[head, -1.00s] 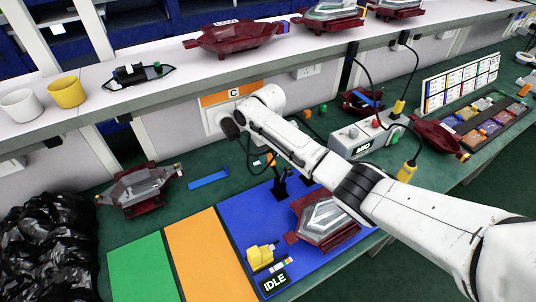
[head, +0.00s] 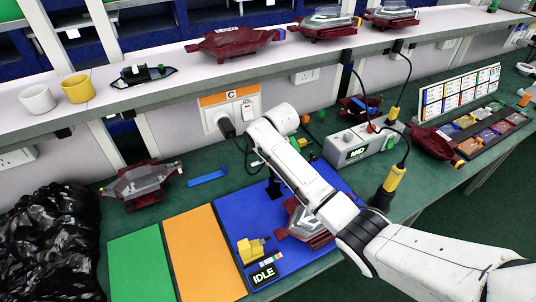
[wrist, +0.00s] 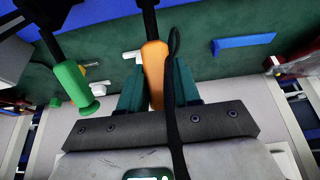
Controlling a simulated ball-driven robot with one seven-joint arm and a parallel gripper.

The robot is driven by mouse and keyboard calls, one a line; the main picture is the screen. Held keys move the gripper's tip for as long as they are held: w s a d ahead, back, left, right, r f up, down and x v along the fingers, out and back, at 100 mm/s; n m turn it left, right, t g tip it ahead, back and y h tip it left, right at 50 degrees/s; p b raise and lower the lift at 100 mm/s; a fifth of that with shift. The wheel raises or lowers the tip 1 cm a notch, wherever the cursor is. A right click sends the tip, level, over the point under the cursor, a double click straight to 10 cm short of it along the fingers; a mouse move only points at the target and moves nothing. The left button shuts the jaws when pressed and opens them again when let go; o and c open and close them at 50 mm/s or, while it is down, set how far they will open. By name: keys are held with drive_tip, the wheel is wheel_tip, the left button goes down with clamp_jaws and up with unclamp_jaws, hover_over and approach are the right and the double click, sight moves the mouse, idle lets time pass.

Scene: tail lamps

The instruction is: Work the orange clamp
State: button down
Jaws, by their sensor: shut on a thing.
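The orange clamp handle (wrist: 155,75) stands between the teal fingers of my gripper (wrist: 157,88) in the wrist view. The fingers are shut on it. A black stem runs from the handle to the top edge of that view. A second clamp handle, green (wrist: 75,88), is at the left, apart from the fingers. In the head view my arm hides the gripper and the orange handle. A dark red lamp with a clear lens (head: 300,220) lies on the blue mat (head: 228,215), partly covered by my arm.
A yellow block (head: 250,250) and an IDLE display (head: 263,274) are on the blue mat. Orange (head: 203,255) and green mats lie left of it. A grey control box (head: 360,145) and a hanging yellow-black tool (head: 390,185) are at the right. The shelf (head: 170,90) overhangs the back.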

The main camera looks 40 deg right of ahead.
drive_tip(key=shift+s+a+r+t+h, duration=0.15)
drive_tip(key=shift+s+r+t+h, duration=0.2)
drive_tip(key=shift+t, duration=0.35)
drive_tip(key=shift+s+a+r+t+h, duration=0.1)
drive_tip(key=shift+s+t, duration=0.35)
drive_tip(key=shift+t, duration=0.25)
drive_tip(key=c, duration=0.9)
unclamp_jaws()
drive_tip(key=v, duration=1)
drive_tip(key=shift+s+r, duration=0.3)
drive_tip(key=shift+s, duration=0.05)
